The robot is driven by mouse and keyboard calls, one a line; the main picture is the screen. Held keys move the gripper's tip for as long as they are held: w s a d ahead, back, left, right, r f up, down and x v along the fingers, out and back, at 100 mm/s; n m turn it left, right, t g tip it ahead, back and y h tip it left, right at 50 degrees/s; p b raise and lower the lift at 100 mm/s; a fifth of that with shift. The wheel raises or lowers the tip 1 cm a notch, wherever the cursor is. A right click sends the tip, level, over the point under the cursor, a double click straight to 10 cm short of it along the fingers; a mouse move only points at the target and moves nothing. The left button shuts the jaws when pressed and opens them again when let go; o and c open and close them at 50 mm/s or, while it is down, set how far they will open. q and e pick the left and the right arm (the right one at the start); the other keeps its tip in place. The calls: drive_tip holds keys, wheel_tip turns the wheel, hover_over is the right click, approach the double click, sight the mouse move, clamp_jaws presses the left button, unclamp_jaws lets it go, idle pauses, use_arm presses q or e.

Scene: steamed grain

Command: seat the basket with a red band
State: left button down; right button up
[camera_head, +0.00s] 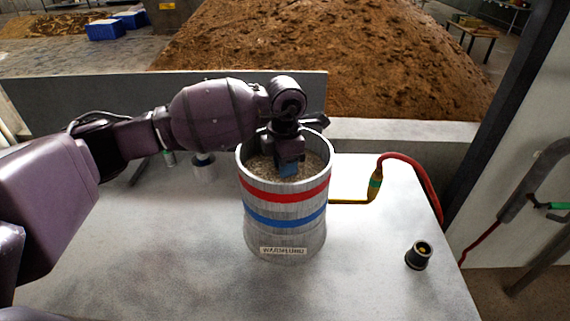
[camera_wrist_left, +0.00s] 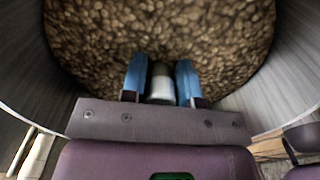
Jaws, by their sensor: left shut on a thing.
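The basket with a red band (camera_head: 285,190) is a grey, round, open-topped vessel filled with brown grain (camera_head: 300,165). It stands upright, lined up above a grey lower part with a blue band (camera_head: 285,217) and a small label (camera_head: 283,251). I cannot tell how the two parts meet. My left gripper (camera_head: 288,168) reaches down inside the basket's rim. In the left wrist view its blue fingers (camera_wrist_left: 161,85) are shut on a pale grey post (camera_wrist_left: 161,83) standing up in the grain. My right gripper is not in view.
The vessel stands on a grey table (camera_head: 160,260). To its right are a torch with a red hose (camera_head: 410,168) and a small black cap (camera_head: 418,256). A small grey cylinder (camera_head: 204,168) stands at the back left. A low wall (camera_head: 390,132) and brown heap (camera_head: 330,60) lie behind.

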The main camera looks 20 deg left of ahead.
use_arm(q)
drive_tip(key=c, duration=0.9)
unclamp_jaws()
drive_tip(key=shift+r, duration=0.1)
drive_tip(key=shift+o, duration=0.6)
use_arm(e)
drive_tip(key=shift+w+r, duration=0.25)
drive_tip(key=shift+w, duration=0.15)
